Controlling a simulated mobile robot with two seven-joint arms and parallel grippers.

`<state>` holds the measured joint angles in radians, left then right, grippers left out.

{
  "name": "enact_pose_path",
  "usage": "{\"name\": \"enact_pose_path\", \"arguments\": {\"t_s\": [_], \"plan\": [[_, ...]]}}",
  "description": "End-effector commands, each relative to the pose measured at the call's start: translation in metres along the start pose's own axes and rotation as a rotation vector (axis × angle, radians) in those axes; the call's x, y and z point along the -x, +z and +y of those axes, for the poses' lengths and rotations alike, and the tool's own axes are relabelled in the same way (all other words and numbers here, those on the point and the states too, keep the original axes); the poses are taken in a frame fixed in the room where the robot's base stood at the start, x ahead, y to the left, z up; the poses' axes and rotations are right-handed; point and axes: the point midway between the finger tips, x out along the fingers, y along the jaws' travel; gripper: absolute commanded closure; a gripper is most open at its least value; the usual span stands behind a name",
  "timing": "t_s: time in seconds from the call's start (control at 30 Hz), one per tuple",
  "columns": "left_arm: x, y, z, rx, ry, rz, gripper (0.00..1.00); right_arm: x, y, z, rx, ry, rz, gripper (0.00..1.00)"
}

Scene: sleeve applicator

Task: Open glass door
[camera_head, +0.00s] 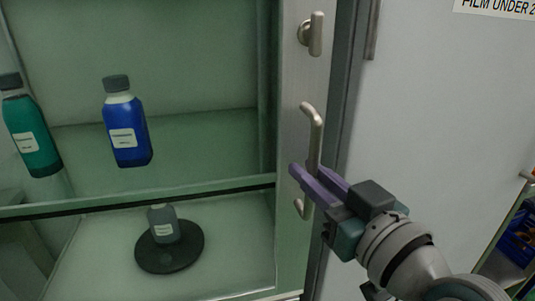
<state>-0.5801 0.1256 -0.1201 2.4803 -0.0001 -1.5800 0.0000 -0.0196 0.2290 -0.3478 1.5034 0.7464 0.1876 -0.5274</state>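The glass door (200,145) fills the left of the head view, with its light metal frame (289,70) along the right side. A bent metal bar handle (315,140) stands upright on that frame. My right gripper (308,170) comes in from the lower right with its purple fingers at the lower half of the handle. The bar passes at the fingertips, and the fingers hide part of it. I cannot tell whether the fingers press on it. My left gripper is not in view.
Behind the glass are a teal bottle (33,135), a blue bottle (127,130) and a grey-capped bottle (164,224) on a dark round base (168,256). A small knob (314,34) sits above the handle. A grey panel (440,90) stands at right.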

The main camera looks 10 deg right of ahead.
Motion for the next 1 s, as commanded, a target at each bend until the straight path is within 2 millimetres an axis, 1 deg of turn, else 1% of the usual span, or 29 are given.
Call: {"name": "enact_pose_path", "arguments": {"t_s": [0.03,0.13,0.17,1.0], "plan": [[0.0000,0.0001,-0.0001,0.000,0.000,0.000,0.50,0.0001,0.0001,0.0000,0.000,0.000,0.000,0.87],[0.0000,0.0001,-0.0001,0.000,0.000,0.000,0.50,0.0002,0.0001,0.0001,0.000,0.000,0.000,0.98],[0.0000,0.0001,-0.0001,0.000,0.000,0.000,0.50,0.0002,0.0001,0.0001,0.000,0.000,0.000,1.00],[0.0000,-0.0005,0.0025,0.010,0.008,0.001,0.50,0.0002,0.0001,0.0001,0.000,0.000,0.000,1.00]]}}
